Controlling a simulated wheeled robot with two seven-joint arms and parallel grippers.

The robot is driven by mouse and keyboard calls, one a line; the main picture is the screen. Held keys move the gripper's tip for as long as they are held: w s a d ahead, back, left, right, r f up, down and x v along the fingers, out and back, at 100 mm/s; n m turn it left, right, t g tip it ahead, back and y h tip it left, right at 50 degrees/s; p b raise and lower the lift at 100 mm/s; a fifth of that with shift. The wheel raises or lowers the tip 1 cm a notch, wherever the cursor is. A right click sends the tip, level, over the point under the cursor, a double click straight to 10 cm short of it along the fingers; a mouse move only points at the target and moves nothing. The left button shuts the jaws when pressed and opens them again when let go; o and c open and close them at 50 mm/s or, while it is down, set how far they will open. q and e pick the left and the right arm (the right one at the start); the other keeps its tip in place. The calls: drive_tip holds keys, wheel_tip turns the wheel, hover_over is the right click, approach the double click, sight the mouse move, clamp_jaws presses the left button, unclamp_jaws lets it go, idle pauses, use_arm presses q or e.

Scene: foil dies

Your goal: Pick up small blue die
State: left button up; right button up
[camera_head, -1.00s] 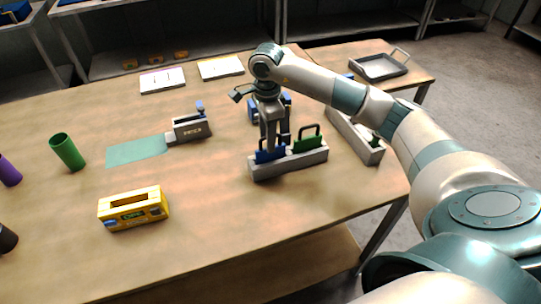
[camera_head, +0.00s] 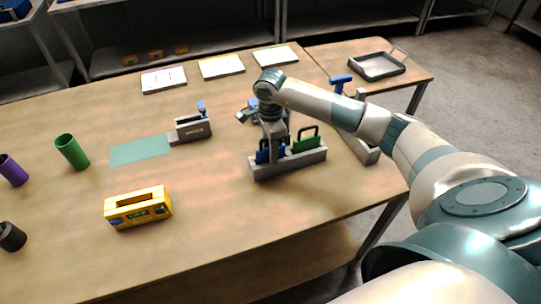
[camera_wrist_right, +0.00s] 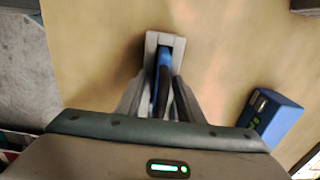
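The small blue die (camera_head: 264,155) stands upright in the near-left slot of a grey rack (camera_head: 290,165). A green die (camera_head: 306,145) with a dark handle is beside it in the same rack. My right gripper (camera_head: 273,141) is low over the blue die and hides much of its handle in the head view. In the right wrist view, the fingers (camera_wrist_right: 162,92) are on either side of the dark handle, with the blue die (camera_wrist_right: 165,58) between and beyond them. They look open; contact is not clear. My left gripper is not in view.
Another blue object (camera_wrist_right: 270,114) lies beside the rack in the right wrist view. A yellow box (camera_head: 138,207), green cup (camera_head: 72,152), purple cup (camera_head: 13,169) and grey device (camera_head: 193,128) stand on the table. A second grey rack (camera_head: 360,147) is to the right. The front middle is clear.

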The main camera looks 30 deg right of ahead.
clamp_jaws()
drive_tip(key=shift+w+r, duration=0.1)
drive_tip(key=shift+r, duration=0.05)
drive_tip(key=shift+r+b, duration=0.4)
drive_tip(key=shift+r, duration=0.15)
wheel_tip(320, 180, up, 7)
drive_tip(key=b, duration=0.3)
drive_tip(key=shift+r, duration=0.85)
